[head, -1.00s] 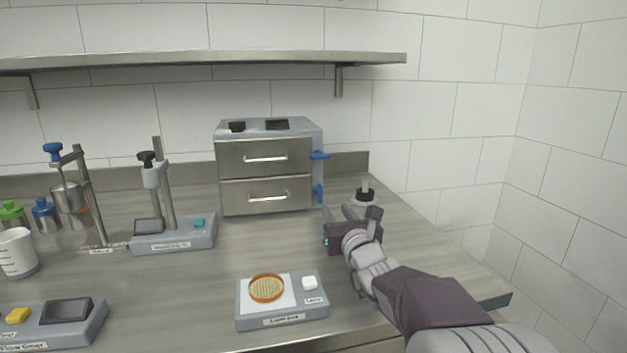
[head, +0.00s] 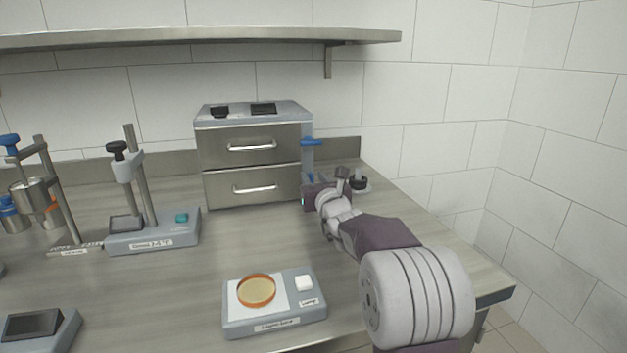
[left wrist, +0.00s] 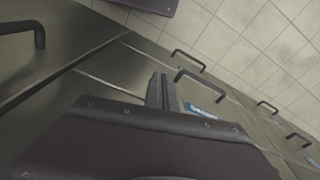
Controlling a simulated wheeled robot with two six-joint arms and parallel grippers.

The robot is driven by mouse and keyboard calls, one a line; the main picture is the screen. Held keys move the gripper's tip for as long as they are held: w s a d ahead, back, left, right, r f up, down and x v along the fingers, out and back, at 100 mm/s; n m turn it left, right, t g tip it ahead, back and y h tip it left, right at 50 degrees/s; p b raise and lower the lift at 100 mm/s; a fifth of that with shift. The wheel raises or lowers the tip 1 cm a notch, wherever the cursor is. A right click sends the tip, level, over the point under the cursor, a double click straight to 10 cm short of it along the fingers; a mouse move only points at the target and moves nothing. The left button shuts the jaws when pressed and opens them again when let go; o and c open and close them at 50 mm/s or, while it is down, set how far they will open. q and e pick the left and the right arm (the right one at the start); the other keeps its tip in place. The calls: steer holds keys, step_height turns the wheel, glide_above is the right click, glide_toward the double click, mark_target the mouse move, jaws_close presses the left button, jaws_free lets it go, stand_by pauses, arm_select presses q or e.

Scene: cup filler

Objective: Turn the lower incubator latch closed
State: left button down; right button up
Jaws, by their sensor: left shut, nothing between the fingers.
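The incubator (head: 250,156) is a grey box with two steel drawers at the back of the bench. Its blue upper latch (head: 312,142) lies level across the right edge. The blue lower latch (head: 310,177) appears upright, and its lower part is hidden by my right gripper. My right gripper (head: 326,180) is at the lower latch, in front of the incubator's right side. Its fingers are mostly hidden, so I cannot tell whether they touch or grip the latch. My left gripper (left wrist: 160,88) shows only in the left wrist view, shut and empty.
A balance-like lamp base with an orange dish (head: 256,290) stands at the front. A dosing stand (head: 150,232) is left of the incubator. A small black-topped item (head: 358,181) sits just behind my right gripper. Cabinet fronts with handles (left wrist: 190,62) are near my left gripper.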

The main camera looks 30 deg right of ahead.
jaws_close()
steer(key=n+b, duration=0.2)
steer(key=b, duration=0.1)
steer(key=n+b, duration=0.2)
steer(key=b, duration=0.1)
steer(key=a+f+n+b, duration=0.1)
steer(key=n+b, duration=0.1)
steer(key=b, duration=0.2)
steer(key=shift+w+a, duration=0.1)
steer(key=shift+w, duration=0.05)
steer(key=shift+a+n+b, duration=0.15)
steer(key=shift+n+b, duration=0.45)
steer(key=shift+n, duration=0.5)
steer(key=n+b, duration=0.1)
steer(key=n, duration=0.1)
steer(key=shift+a+f+n, duration=0.1)
steer(key=shift+a+n, duration=0.05)
steer(key=shift+n, duration=0.15)
steer(key=n, duration=0.1)
steer(key=n+b, duration=0.1)
steer(key=n, duration=0.1)
steer(key=shift+w+a+f+n+b, duration=0.1)
steer(key=shift+a+f+n+b, duration=0.05)
steer(key=shift+f+n+b, duration=0.35)
steer(key=shift+n+b, duration=0.35)
steer(key=shift+n, duration=1.25)
